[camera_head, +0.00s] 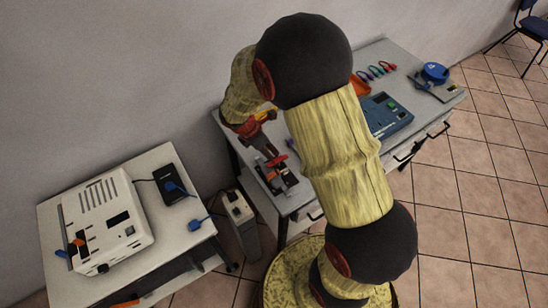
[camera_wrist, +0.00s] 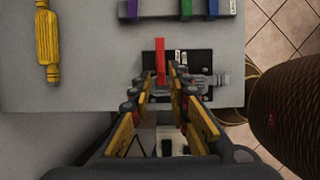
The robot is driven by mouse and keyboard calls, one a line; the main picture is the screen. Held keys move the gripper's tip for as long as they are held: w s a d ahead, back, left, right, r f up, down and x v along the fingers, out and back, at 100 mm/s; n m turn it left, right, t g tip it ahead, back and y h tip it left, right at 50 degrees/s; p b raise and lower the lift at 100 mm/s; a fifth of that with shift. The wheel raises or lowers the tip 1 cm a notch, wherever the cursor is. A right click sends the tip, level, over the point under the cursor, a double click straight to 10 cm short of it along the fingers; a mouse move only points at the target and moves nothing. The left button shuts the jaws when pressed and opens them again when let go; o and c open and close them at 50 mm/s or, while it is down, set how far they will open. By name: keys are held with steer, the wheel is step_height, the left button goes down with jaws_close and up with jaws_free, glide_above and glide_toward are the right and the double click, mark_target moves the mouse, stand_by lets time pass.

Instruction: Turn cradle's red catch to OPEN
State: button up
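The cradle is a dark plate with grey parts (camera_wrist: 200,82) on the grey table in the wrist view. Its red catch (camera_wrist: 160,58) is a narrow upright bar at the plate's left part, pointing up the picture. My gripper (camera_wrist: 161,77) has its two fingers apart, with the tips on either side of the catch's lower end. I cannot tell whether they touch it. In the head view my gripper (camera_head: 275,155) points down over the cradle (camera_head: 283,182) at the table's near left corner. My gripper partly hides the catch there. The OPEN marking is not readable.
A yellow ribbed tool (camera_wrist: 47,42) lies left of the cradle, and a rack with coloured strips (camera_wrist: 185,10) beyond it. A blue box (camera_head: 388,117) and blue reel (camera_head: 435,72) share the table. A white machine (camera_head: 105,225) stands on a separate left table.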

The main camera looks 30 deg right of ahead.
mark_target(277, 159)
steer(key=b+x, duration=0.2)
steer(key=x, duration=0.5)
steer(key=shift+f, duration=0.3)
steer(key=shift+c, duration=0.6)
jaws_close()
steer(key=shift+r, duration=0.1)
